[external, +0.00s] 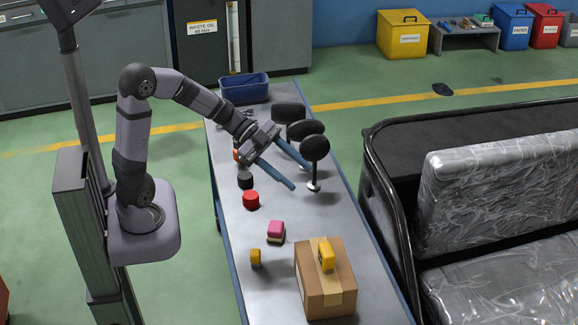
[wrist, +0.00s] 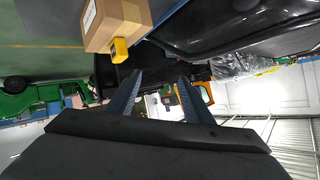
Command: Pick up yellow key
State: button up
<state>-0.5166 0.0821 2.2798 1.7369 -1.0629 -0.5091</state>
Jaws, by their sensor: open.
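Two small yellow things are in the external view, and I cannot tell which is the yellow key. One yellow block (external: 326,254) with a dark mark lies on top of a cardboard box (external: 312,292). A smaller yellow piece (external: 256,257) lies on the bench left of the box. In the wrist view a yellow block (wrist: 119,50) shows against the box (wrist: 115,18), left of the fingers. My gripper (external: 301,177) has two blue fingers spread apart with nothing between them. It is above the bench, well behind both yellow things. The fingers also show in the wrist view (wrist: 160,76).
On the grey bench (external: 285,205) are a pink block (external: 276,230), a red cylinder (external: 251,200), a black piece (external: 245,180) and several black mirrors (external: 314,148). A blue bin (external: 244,87) is at the far end. A rickshaw (external: 470,200) stands close to the right.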

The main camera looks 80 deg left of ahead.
jog(key=s+d+f+m+g+h+b, duration=0.1)
jog(key=s+g+h, duration=0.15)
jog(key=s, duration=0.45)
jog(key=s+d+f+m+g+h+b, duration=0.1)
jog(key=s+d+f+m+g+h, duration=0.1)
jog(key=s+g, duration=0.3)
send_near(257, 263)
jog(key=shift+t, duration=0.35)
jog(key=x, duration=0.4)
jog(key=shift+s+d+f, duration=0.1)
jog(key=shift+s+d, duration=0.2)
jog(key=shift+p+x, duration=0.85)
jog(key=shift+x, duration=2.85)
jog(key=shift+w+a, duration=0.1)
jog(key=shift+c, duration=0.6)
grip_shut()
